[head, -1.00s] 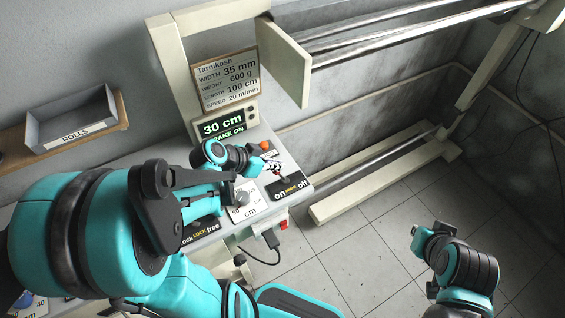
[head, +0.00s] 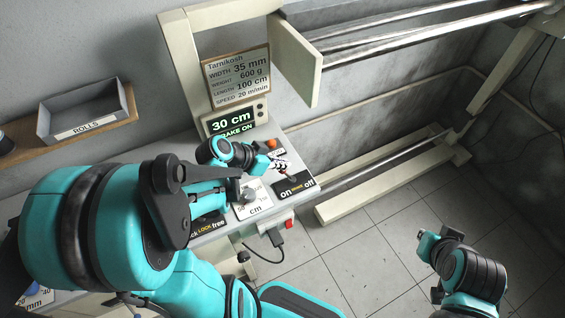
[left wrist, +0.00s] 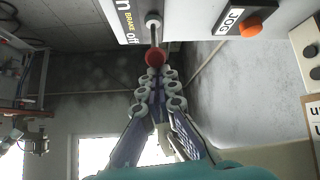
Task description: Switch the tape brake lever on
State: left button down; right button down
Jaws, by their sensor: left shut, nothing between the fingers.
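The tape brake lever stands on the slanted console behind its black "on BRAKE off" label (head: 297,187). In the left wrist view its red ball knob (left wrist: 154,57) hangs on a short metal stem, with the black label (left wrist: 125,18) beside its base. My left gripper (head: 283,167) is shut and empty at the lever; in the left wrist view its grey fingertips (left wrist: 158,77) are together just at the knob, and I cannot tell whether they touch it. In the head view the fingers partly hide the lever, so its exact setting is unclear.
The display (head: 232,124) reads 30 cm and BRAKE ON. An orange JOG button (left wrist: 249,27) sits near the lever. A red switch (head: 289,224) and a plugged cable are on the console front. A grey ROLLS tray (head: 85,112) is on the wall shelf.

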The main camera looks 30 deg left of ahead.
pick_arm(q)
jog(key=w+r+p+v, duration=0.1)
jog(key=p+v, duration=0.3)
jog(key=v, duration=0.5)
jog(key=shift+r, duration=0.15)
dwell(0.4)
jog(key=s+d+f+n+y+b, duration=0.2)
jog(key=s+d+n+y+b, duration=0.2)
jog(key=d, duration=0.4)
jog(key=shift+d+f+n+y+b, duration=0.25)
jog(key=shift+f+n+y+b, duration=0.25)
jog(key=shift+b, duration=0.7)
jog(key=shift+s+a+r, duration=0.1)
